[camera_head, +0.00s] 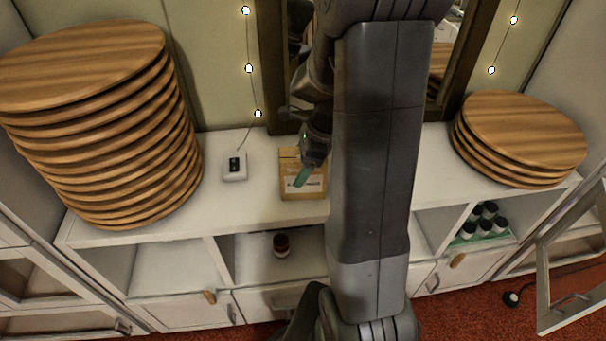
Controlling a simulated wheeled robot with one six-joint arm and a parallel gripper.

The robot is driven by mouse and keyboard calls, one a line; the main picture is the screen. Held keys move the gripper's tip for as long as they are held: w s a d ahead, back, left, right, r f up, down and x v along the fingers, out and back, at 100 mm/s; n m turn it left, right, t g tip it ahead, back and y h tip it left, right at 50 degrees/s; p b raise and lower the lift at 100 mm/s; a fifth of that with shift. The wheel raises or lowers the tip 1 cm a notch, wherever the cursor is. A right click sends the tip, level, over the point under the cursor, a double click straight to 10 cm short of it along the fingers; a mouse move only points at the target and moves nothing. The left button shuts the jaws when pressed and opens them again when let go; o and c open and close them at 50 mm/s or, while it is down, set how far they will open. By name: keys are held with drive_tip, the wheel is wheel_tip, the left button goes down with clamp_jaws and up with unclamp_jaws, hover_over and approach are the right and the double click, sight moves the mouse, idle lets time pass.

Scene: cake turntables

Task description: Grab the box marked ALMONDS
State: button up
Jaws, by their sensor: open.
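A small tan box (290,184) with a pale label stands on the white counter, left of my arm. The label's print is too small to read, so I cannot tell if it says ALMONDS. My gripper and arm hide the box's upper right part. I cannot tell whether the finger touches the box. The gripper is open.
A tall stack of wooden discs (95,125) stands on the counter (232,203) at left, a shorter stack (520,140) at right. A white switch box (234,172) sits left of the tan box. A dark jar (281,246) is on the shelf below. A mirror frame (272,60) rises behind.

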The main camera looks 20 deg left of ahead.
drive_tip(key=shift+f, duration=0.1)
idle(0.4)
drive_tip(key=c, duration=1.3)
